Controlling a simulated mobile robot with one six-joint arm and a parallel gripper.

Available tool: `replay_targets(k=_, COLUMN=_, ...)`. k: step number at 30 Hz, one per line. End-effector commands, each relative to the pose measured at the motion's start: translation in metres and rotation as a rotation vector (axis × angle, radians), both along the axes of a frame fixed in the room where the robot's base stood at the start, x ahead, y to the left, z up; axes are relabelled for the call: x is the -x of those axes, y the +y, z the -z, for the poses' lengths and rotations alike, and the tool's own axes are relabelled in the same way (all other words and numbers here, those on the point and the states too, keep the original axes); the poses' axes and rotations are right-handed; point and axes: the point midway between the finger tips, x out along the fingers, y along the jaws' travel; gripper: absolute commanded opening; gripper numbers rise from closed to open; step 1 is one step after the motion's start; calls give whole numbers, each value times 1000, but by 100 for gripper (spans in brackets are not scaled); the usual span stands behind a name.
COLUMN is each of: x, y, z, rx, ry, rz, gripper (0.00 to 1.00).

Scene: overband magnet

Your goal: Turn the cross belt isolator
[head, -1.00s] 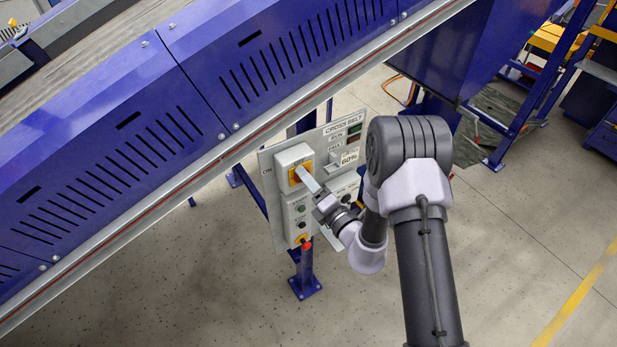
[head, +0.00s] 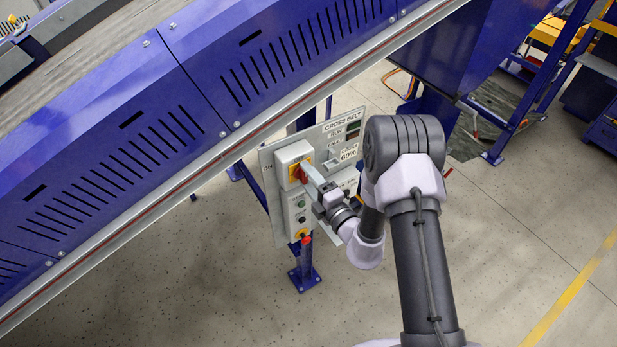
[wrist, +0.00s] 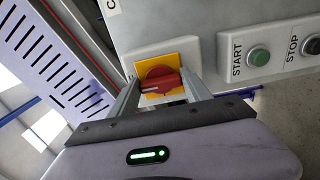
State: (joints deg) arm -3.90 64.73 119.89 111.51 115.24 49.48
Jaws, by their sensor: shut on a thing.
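The cross belt isolator is a red rotary knob (wrist: 160,82) on a yellow square plate (wrist: 187,50), set on a light grey box (head: 291,153). In the head view the red knob (head: 299,174) shows just behind my fingertips. My gripper (head: 310,174) reaches the knob from the lower right. In the wrist view my gripper (wrist: 162,92) has one finger on each side of the knob and is shut on it. A pale line on the knob lies slanted in the wrist view. The fingers hide part of the knob and plate.
The grey panel (head: 268,190) also carries a green START button (wrist: 258,56), a black STOP button (wrist: 311,45) and a 60% display (head: 349,154). The blue conveyor side (head: 150,150) runs close behind. Floor at the front is clear.

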Motion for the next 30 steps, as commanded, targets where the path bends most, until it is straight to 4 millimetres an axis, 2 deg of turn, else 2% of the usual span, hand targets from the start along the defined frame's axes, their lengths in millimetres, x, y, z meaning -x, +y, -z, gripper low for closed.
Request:
replay_targets(k=7, x=0, y=0, z=0, rx=1, ry=1, rz=-1, gripper=16)
replay_targets(k=8, x=0, y=0, z=0, rx=1, ry=1, rz=-1, gripper=62)
replay_targets(k=10, x=0, y=0, z=0, rx=1, ry=0, rz=0, gripper=76)
replay_targets(k=11, x=0, y=0, z=0, rx=1, ry=0, rz=0, gripper=78)
replay_targets(k=22, x=5, y=-5, z=1, rx=1, ry=-1, rz=2, gripper=78)
replay_targets(k=26, x=27, y=-20, z=3, rx=0, ry=2, rz=4, gripper=78)
replay_targets(k=30, x=64, y=-46, z=5, rx=0, ry=5, rz=7, gripper=78)
